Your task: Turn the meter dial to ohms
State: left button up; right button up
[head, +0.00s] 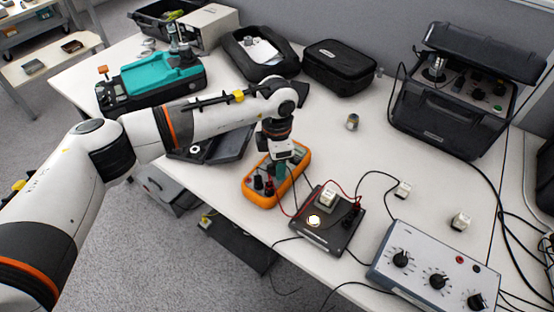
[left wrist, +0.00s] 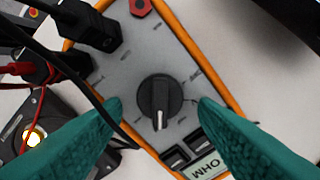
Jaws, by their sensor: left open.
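The orange-edged meter (head: 263,202) lies on the white table in the head view, partly hidden by my left gripper (head: 279,171). In the left wrist view, its grey face (left wrist: 105,72) carries a black round dial (left wrist: 158,98) with a white pointer mark toward the bottom of the picture. The small display (left wrist: 206,166) reads OHM, seen tilted. The green fingers of my left gripper (left wrist: 160,108) are open, one on each side of the dial, with a gap showing on both sides. The dial is hidden in the head view. My right gripper is out of view.
Black and red plugs (left wrist: 95,28) sit in the meter, with leads running to a dark box with a lit lamp (head: 314,220). A grey box with knobs (head: 432,265) stands at front right. The table's front edge is close. Open table lies behind the meter.

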pick_arm(q)
notch_tip(320, 180, up, 12)
jog(key=shift+b, duration=0.3)
dwell(0.6)
